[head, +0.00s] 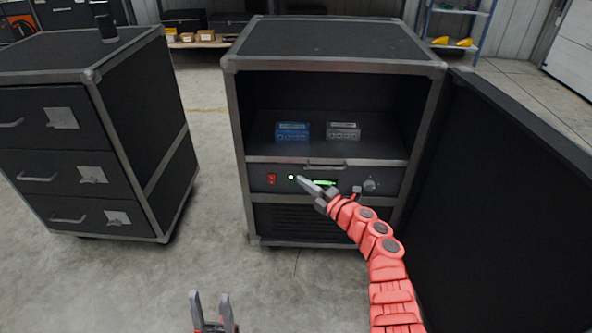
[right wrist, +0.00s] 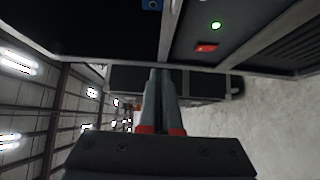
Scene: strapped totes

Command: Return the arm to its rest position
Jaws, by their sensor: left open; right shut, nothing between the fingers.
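My right arm reaches up from the lower right in the head view, in red segments. My left gripper (head: 211,302) is open and empty at the bottom of the head view, low over the floor.
The black cabinet (head: 330,40) has its door (head: 520,200) swung open on the right, beside my right arm. A blue box (head: 292,131) and a grey box (head: 343,131) stand on its shelf. A drawer cabinet (head: 80,150) stands left. Floor between the cabinets is clear.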

